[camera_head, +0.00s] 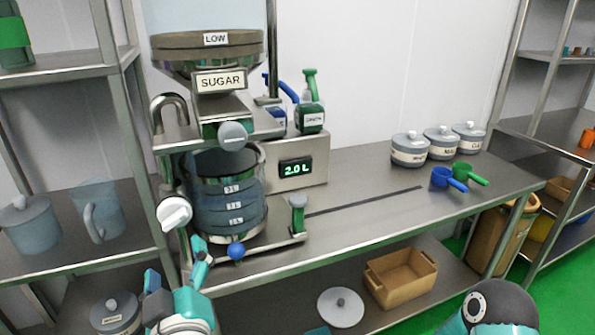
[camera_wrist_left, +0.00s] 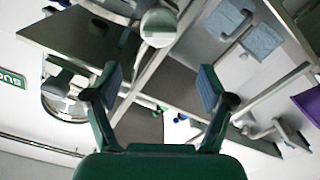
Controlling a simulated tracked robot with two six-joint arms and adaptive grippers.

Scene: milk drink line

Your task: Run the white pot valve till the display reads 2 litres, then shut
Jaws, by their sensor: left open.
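The display (camera_head: 296,169) reads 2.0 L in green digits. The clear pot (camera_head: 228,202) with level labels stands left of it, under the hopper marked SUGAR. A round white valve knob (camera_head: 174,213) sits at the pot's left front; whether the valve is open or shut I cannot tell. My left gripper (camera_head: 177,272) is below the knob, apart from it, open and empty. In the left wrist view the gripper (camera_wrist_left: 160,88) has its fingers wide apart, with a pale round knob (camera_wrist_left: 158,28) beyond them. My right gripper is not in view.
A blue ball-ended lever (camera_head: 236,251) is at the bench's front edge, near the left gripper. Lidded jars (camera_head: 409,149) and scoops (camera_head: 449,179) are at the right.

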